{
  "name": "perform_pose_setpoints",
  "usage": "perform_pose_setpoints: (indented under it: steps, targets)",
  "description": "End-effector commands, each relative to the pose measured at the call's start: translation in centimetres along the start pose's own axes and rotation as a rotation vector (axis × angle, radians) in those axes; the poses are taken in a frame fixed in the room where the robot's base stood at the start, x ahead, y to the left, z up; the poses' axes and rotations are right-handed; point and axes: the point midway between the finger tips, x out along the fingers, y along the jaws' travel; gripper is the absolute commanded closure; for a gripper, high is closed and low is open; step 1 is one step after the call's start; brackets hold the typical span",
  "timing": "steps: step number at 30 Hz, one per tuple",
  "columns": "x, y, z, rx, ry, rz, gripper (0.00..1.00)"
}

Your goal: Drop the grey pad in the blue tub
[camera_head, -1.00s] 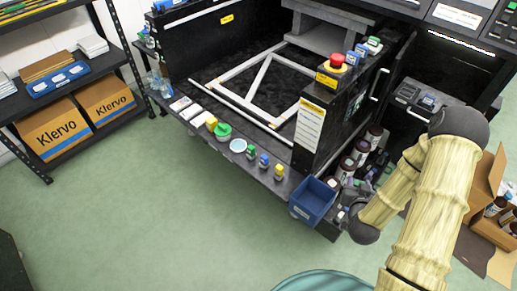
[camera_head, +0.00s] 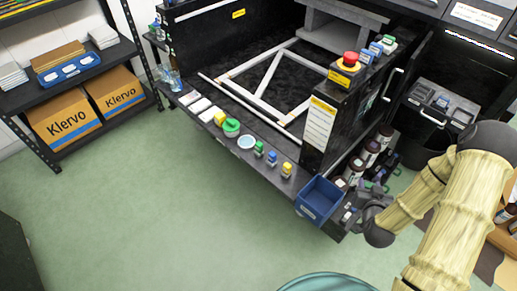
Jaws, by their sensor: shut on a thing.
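The blue tub (camera_head: 319,207) is an open box with a pale label, at the front right corner of the dark bench ledge. My gripper (camera_head: 353,215) is just right of the tub, low and partly hidden by my wrist. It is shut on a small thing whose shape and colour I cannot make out. No grey pad shows clearly. Flat pale pads (camera_head: 200,105) lie at the left end of the ledge, and they look white rather than grey. The inside of the tub looks dark blue, with nothing visible in it.
Along the ledge stand a green-lidded jar (camera_head: 231,127), a pale dish (camera_head: 247,142) and small coloured bottles (camera_head: 271,159). Dark bottles (camera_head: 371,152) crowd behind my gripper. A red button (camera_head: 350,58) tops the nearby post. The green floor (camera_head: 170,210) in front is clear.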

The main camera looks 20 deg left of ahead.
Motion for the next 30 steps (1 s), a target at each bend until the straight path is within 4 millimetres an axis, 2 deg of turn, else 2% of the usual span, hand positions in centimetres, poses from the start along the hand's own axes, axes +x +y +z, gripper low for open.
perform_pose_setpoints:
  steps: [3,6,9,11,14,23,30]
  targets:
    - [2.2,-4.0,1.3,-0.058,-0.004,-0.171,0.84]
    - [3.5,-7.4,2.1,-0.127,-0.005,-0.319,0.84]
    - [4.1,-9.9,2.8,-0.191,-0.001,-0.43,0.84]
    - [4.2,-10.8,3.1,-0.217,0.001,-0.474,0.84]
    - [4.3,-11.5,3.3,-0.239,0.002,-0.505,0.84]
    - [4.3,-11.5,3.3,-0.238,0.001,-0.505,0.84]
    - [4.9,-11.4,4.9,-0.237,0.0,-0.504,0.84]
